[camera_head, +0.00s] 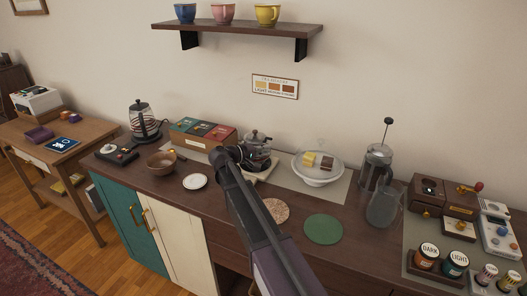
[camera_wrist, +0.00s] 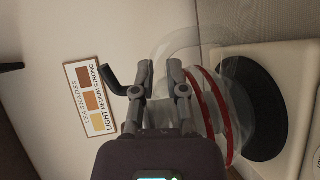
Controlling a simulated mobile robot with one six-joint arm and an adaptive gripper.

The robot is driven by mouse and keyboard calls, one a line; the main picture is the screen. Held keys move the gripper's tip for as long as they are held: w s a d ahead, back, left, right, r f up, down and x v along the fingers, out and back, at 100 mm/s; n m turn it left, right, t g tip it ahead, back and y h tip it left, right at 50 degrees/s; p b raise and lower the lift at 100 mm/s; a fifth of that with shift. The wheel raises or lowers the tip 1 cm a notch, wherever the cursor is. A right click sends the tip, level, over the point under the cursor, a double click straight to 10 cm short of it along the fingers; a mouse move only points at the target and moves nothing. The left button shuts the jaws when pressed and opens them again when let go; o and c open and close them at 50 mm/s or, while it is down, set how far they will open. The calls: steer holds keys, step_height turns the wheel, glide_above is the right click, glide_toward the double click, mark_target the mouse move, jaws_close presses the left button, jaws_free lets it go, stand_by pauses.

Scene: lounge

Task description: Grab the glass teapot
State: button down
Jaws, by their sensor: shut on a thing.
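My gripper (camera_head: 228,155) is at the teapot's left side in the head view. In the wrist view my gripper (camera_wrist: 162,75) is closed at the teapot; the exact part between the fingers is hard to make out.
A tea box (camera_head: 203,133) and a wooden bowl (camera_head: 161,162) are left of the teapot. A white footed dish (camera_head: 318,178) and a French press (camera_head: 376,165) are to its right. A green mat (camera_head: 323,229) lies bare near the front. A shelf with cups (camera_head: 238,28) hangs above.

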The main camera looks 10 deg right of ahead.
mark_target(265, 143)
steer(key=shift+r+p, duration=1.4)
steer(key=shift+r, duration=0.15)
steer(key=s+a+r+p, duration=0.1)
steer(key=s, duration=1.5)
steer(key=shift+r, duration=0.15)
